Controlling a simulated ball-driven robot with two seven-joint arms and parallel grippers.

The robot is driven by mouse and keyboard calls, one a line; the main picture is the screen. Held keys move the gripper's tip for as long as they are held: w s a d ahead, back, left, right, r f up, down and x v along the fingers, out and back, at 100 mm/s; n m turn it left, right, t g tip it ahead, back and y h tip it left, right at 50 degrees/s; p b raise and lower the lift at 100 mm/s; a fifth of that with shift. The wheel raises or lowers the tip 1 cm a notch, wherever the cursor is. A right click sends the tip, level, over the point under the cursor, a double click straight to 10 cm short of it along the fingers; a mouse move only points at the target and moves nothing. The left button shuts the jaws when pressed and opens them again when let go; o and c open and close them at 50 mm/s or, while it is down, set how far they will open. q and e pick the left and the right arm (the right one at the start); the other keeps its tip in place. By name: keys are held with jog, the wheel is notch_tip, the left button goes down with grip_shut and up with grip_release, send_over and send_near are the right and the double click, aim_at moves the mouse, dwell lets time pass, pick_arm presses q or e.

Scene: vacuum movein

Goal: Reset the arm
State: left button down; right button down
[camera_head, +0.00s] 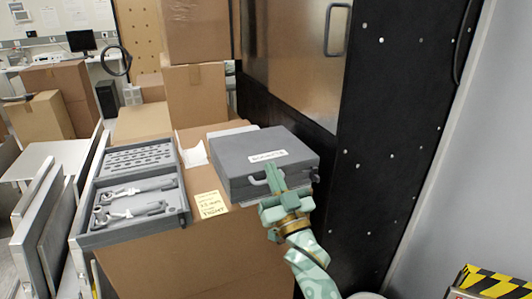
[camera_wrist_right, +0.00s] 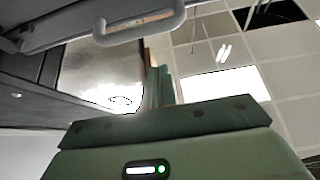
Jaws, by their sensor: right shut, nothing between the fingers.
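My right gripper (camera_head: 273,176) is shut and empty, in front of the grey case (camera_head: 262,148) in the head view. Its green fingers hide part of the case's front side. The case is closed, lies flat on a cardboard box and has a white label on its lid. Its handle (camera_head: 258,182) shows just left of the fingers. In the right wrist view the shut fingers (camera_wrist_right: 160,85) point up the picture, with a pale handle (camera_wrist_right: 140,27) above them and a visible gap to it. My left gripper is not in view.
An open grey tool tray (camera_head: 185,205) lies left of the case on the cardboard box (camera_head: 205,265), with a yellow note (camera_head: 210,204) between them. A black perforated panel (camera_head: 385,130) stands close on the right. Stacked cartons (camera_head: 196,95) stand behind.

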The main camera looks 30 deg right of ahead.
jog(key=v, duration=0.9)
notch_tip(320, 180, down, 19)
jog(key=a+g+y, duration=0.1)
jog(key=a+g, duration=0.2)
jog(key=g, duration=0.3)
jog(key=s+a+f+n+g+y, duration=0.1)
jog(key=s+f+g, duration=0.3)
jog(key=f, duration=0.7)
jog(key=s+a+f+n+g, duration=0.1)
jog(key=s+f+g, duration=0.1)
jog(key=s+f, duration=0.6)
jog(key=s+f+n+g, duration=0.1)
jog(key=s+f+g, duration=0.5)
jog(key=s+f, duration=1)
jog(key=s+d+f+g, duration=0.2)
jog(key=s+g, duration=0.1)
jog(key=s, duration=0.6)
jog(key=s+d+f+n+g, duration=0.1)
jog(key=s+d+f+g, duration=0.1)
jog(key=s, duration=0.7)
jog(key=shift+s+d+f+g+h+b, duration=0.2)
jog(key=shift+s+f+g+h+b, duration=0.1)
jog(key=shift+f+g+h, duration=0.15)
jog(key=shift+w, duration=0.1)
